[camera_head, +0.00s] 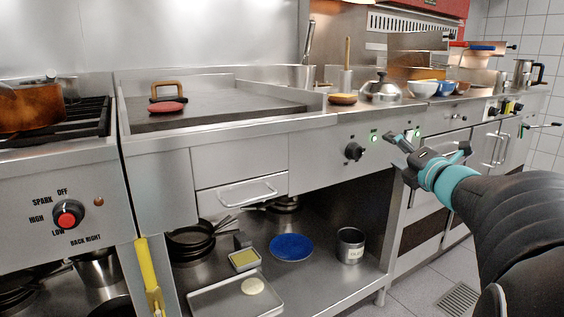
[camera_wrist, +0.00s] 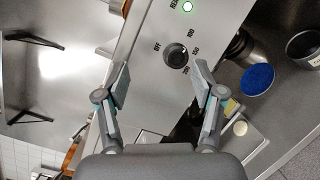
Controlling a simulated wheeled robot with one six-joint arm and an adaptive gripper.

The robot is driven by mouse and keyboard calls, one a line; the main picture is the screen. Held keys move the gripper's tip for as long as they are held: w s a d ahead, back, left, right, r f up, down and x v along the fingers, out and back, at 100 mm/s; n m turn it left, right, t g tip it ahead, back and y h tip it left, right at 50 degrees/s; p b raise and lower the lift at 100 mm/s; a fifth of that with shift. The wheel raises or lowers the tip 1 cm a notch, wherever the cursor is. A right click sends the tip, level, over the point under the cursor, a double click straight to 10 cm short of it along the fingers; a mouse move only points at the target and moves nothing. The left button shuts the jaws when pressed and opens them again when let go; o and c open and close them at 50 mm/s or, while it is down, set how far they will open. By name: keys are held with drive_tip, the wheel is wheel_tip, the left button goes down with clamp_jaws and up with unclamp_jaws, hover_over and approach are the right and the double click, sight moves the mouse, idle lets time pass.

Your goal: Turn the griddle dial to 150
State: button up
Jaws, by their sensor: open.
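The griddle dial (camera_head: 354,152) is a black round knob on the steel front panel, right of the drawer. My gripper (camera_head: 425,150) is open and empty, in front of the panel to the right of the dial in the head view. In the wrist view its two fingers (camera_wrist: 161,75) are spread, with the dial beyond their tips, nearer the right finger. I see no contact with the dial.
A green light (camera_head: 374,139) glows beside the dial. A drawer handle (camera_head: 248,193) juts out at left. The lower shelf holds a blue plate (camera_head: 291,247) and a metal pot (camera_head: 350,245).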

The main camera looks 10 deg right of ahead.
sight(358, 154)
wheel_tip(358, 154, down, 4)
drive_tip(key=s+d+n+g+y+b, duration=0.1)
drive_tip(key=s+d+n+g+y, duration=0.1)
drive_tip(key=n+y, duration=0.4)
drive_tip(key=shift+n+h, duration=0.3)
drive_tip(key=shift+h, duration=0.2)
drive_tip(key=x, duration=1.4)
drive_tip(key=shift+a, duration=0.15)
drive_tip(key=c, duration=1.1)
drive_tip(key=shift+c, duration=0.2)
